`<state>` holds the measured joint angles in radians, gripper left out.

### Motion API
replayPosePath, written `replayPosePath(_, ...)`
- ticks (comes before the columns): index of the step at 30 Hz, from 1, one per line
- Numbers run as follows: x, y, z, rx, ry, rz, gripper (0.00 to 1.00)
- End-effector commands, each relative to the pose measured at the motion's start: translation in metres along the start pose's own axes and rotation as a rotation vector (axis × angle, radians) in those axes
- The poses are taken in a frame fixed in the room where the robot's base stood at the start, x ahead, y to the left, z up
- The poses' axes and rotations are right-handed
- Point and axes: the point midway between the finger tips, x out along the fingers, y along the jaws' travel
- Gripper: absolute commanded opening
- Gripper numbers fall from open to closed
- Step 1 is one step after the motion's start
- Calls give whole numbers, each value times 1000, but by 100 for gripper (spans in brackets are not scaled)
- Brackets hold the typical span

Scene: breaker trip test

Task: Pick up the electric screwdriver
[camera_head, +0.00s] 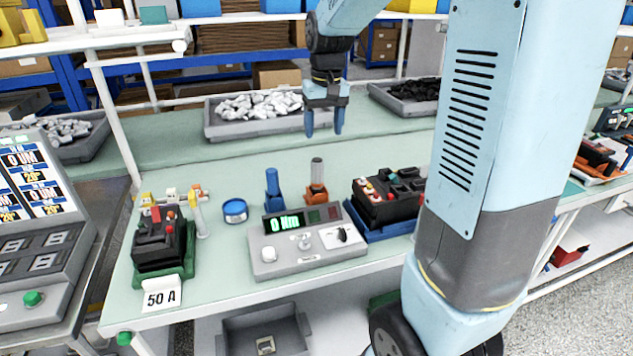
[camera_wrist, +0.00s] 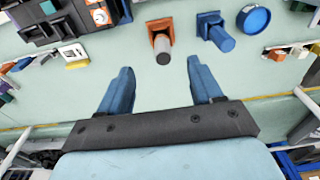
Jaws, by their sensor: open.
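Two upright handle-like tools stand in holders on the green bench. One is a grey cylinder (camera_head: 317,170) in an orange holder (camera_head: 316,194); the other is a blue cylinder (camera_head: 272,180) in a blue holder. I cannot tell for sure which is the electric screwdriver. My gripper (camera_head: 324,130) is open and empty, pointing down above the bench behind them. In the wrist view, the grey cylinder (camera_wrist: 164,58) lies ahead of the gap between my open fingers (camera_wrist: 162,78), apart from them. The blue tool (camera_wrist: 220,38) is to its right.
A grey tester (camera_head: 307,246) reading "0 Nm" stands in front of the tools. A blue tape roll (camera_head: 235,210) is left of them. A black breaker on a blue base (camera_head: 385,230) is to the right, another on a green base (camera_head: 165,274) to the left. Parts trays (camera_head: 225,132) line the back.

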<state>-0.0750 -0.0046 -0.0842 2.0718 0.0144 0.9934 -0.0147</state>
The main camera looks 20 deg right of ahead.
Motion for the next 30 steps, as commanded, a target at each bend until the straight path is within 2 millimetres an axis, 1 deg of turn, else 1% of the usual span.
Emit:
replayPosePath(1, 10, 0, -10, 0, -21, 3, 65)
replayPosePath(3, 20, 0, -22, 0, -42, 5, 65)
replayPosePath(6, 32, 0, -33, 0, -64, 9, 65)
replayPosePath(9, 38, 0, -39, 0, -77, 11, 65)
replayPosePath(11, 42, 0, -41, 0, -80, 12, 65)
replayPosePath(14, 52, 0, -41, 0, -85, 12, 65)
replayPosePath(24, 108, 1, -36, 0, -85, 12, 65)
replayPosePath(27, 119, 1, -36, -1, -83, 12, 65)
replayPosePath(30, 125, 1, -35, -1, -82, 12, 65)
